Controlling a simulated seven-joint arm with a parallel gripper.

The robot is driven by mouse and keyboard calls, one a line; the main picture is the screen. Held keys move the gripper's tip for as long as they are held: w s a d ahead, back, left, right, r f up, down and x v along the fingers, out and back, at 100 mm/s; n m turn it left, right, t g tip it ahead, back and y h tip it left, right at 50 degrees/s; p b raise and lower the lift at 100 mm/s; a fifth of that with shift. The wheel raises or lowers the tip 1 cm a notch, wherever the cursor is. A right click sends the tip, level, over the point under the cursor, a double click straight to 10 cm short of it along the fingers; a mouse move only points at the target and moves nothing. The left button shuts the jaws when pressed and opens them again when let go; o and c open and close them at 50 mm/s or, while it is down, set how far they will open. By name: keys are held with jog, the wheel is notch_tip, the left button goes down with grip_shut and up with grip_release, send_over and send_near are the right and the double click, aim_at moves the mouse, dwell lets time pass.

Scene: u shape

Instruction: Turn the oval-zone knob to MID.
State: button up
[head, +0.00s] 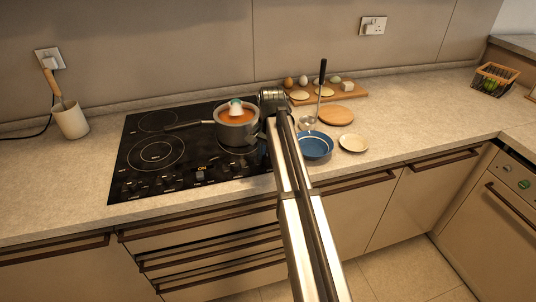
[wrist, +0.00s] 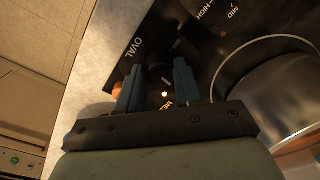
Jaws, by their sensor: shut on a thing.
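In the wrist view my gripper (wrist: 158,80) is shut on the oval-zone knob (wrist: 160,72), a dark knob between the two blue-grey fingertips. The word OVAL (wrist: 133,47) is printed beside it on the black panel. A small pale light and part of an orange label (wrist: 167,105) show between the fingers. The label is partly covered, so I cannot read the knob's setting surely. In the head view my arm hides the gripper and this knob at the right end of the black cooktop (head: 140,186).
A pot (head: 236,128) with orange contents stands on the cooktop, close to my arm; its metal side also shows in the wrist view (wrist: 285,95). Another knob (wrist: 212,12) with MID and HIGH labels is near. A blue bowl (head: 315,146) and a ladle (head: 321,80) are to the right.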

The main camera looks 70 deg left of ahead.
aim_at(269, 158)
jog(key=shift+m, duration=1.9)
jog(key=o, duration=1)
jog(key=shift+o, duration=0.2)
notch_tip(269, 158, up, 14)
jog(key=shift+w+d, duration=0.15)
jog(key=shift+d, duration=0.2)
jog(key=shift+f, duration=0.1)
